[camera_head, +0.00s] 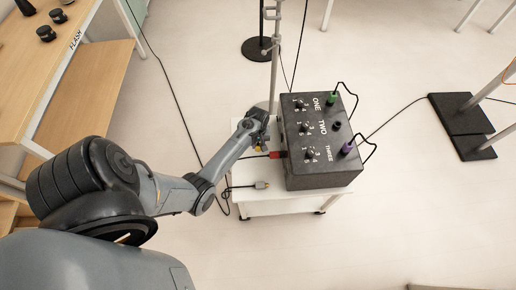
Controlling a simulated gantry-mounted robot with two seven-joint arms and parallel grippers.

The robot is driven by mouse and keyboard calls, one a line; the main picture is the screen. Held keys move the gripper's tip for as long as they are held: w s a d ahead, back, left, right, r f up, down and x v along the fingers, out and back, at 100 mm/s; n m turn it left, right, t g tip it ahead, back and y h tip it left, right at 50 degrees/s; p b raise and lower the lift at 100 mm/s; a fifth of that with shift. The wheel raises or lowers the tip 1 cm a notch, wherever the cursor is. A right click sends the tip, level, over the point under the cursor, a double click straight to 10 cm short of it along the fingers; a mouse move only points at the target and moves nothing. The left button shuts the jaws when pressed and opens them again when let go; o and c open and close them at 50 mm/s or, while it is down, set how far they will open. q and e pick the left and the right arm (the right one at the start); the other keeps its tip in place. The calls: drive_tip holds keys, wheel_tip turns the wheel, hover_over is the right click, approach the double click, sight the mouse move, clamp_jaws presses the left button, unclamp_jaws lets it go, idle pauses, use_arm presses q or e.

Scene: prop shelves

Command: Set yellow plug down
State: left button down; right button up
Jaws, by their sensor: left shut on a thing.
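My left gripper (258,146) is at the left side of a dark grey box, above the white cart top. It is shut on the yellow plug (260,149), of which only a small bit of yellow shows beside the fingers. The dark box (322,178) carries the labels ONE, TWO and THREE with knobs. A red plug (276,155) sits at the box's left side, just right of my gripper. The white cart (270,208) bears the box and has bare room at its front left. My right gripper is not in view.
A grey plug (261,185) on a black cable lies on the cart's left part. Green (332,97) and purple (347,148) connectors stand on the box. A metal pole (275,75) rises behind the cart. A wooden shelf unit (95,85) stands at left.

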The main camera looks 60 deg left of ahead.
sight(258, 145)
use_arm(q)
wheel_tip(258, 145, down, 3)
drive_tip(key=shift+f+b, duration=0.1)
drive_tip(key=shift+b, duration=0.5)
drive_tip(key=shift+f, duration=0.2)
drive_tip(key=shift+f, duration=0.2)
drive_tip(key=c, duration=0.8)
unclamp_jaws()
drive_tip(key=shift+r, duration=0.15)
